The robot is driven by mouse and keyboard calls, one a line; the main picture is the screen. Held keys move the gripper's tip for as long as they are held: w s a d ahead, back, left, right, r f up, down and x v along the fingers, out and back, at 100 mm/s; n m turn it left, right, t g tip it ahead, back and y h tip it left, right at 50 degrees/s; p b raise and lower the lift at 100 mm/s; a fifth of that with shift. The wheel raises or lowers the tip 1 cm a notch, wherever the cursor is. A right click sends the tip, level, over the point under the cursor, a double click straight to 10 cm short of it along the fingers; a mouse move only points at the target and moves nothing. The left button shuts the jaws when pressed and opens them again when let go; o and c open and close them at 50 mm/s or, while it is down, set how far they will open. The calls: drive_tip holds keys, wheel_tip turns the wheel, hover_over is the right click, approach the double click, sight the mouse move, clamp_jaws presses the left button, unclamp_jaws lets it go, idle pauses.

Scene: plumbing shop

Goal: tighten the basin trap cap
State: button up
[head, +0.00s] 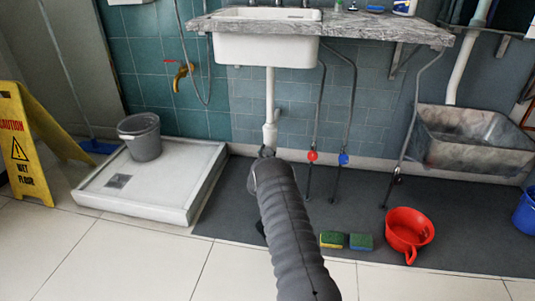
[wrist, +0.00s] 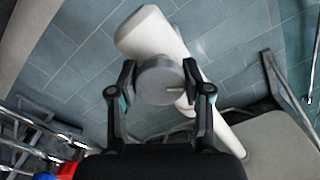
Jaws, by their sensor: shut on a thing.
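The white basin (head: 266,49) is set in a grey marbled counter. A white drain pipe drops from it to the white trap (head: 270,134). My gripper (head: 266,153) is at the lower end of the trap in the head view, where my arm hides most of the cap. In the wrist view, the round grey cap (wrist: 158,82) sits between my two fingertips, with a small pale line on its face. My gripper is shut on the cap from both sides. The white trap body (wrist: 147,30) shows behind the cap in the wrist view.
Red (head: 312,155) and blue (head: 343,158) valves on thin pipes stand right of the trap. A shower tray (head: 150,190) with a grey bucket (head: 141,137) is left. Sponges (head: 345,240) and a red basin (head: 408,232) lie on the floor at right.

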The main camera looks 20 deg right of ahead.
drive_tip(key=o, duration=1.2)
drive_tip(key=shift+a, duration=0.15)
drive_tip(key=shift+c, duration=0.2)
drive_tip(key=v, duration=1.1)
drive_tip(key=shift+s+a, duration=0.2)
drive_tip(key=shift+s, duration=0.15)
